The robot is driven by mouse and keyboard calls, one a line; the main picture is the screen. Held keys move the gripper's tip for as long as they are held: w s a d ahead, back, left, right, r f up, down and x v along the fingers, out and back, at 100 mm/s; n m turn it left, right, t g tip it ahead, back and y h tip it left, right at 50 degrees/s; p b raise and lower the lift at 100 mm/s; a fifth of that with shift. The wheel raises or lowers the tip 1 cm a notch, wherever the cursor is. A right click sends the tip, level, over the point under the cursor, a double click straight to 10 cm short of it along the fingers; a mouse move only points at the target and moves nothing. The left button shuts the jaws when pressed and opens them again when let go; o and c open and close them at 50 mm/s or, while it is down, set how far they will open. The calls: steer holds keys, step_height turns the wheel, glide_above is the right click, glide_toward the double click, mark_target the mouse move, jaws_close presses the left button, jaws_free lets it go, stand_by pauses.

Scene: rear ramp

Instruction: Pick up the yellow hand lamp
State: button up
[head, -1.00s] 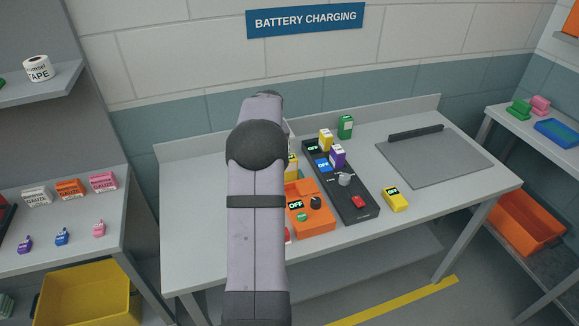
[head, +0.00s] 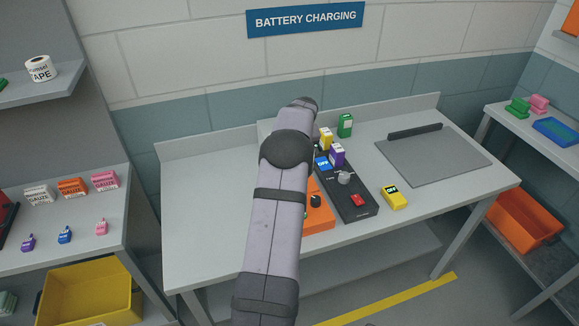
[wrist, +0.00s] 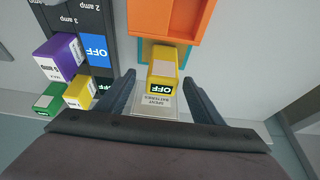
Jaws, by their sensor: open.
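Nothing in view has a clear lamp shape, so I cannot tell which yellow thing is the yellow hand lamp. In the wrist view my gripper (wrist: 158,82) is open. A yellow block (wrist: 163,70) with a black OFF panel shows between its fingers, apart from both, at the end of an orange charger (wrist: 168,20). In the head view my arm hides that block and the gripper. Another yellow block (head: 395,197) with a dark panel lies on the bench (head: 220,240), right of the black charger (head: 358,205).
A yellow battery (head: 326,138) and a purple battery (head: 337,155) stand at the black charger, with a green one (head: 345,125) behind. A Spent Batteries label (wrist: 155,101) lies past the yellow block. A grey mat (head: 435,160) lies at right. The bench's left side is clear.

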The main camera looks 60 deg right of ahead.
steer(key=shift+w+f+p, duration=0.15)
steer(key=shift+f+p, duration=0.45)
steer(key=shift+p+x, duration=0.85)
steer(key=shift+x, duration=1.1)
steer(key=shift+a, duration=0.15)
steer(key=c, duration=1.3)
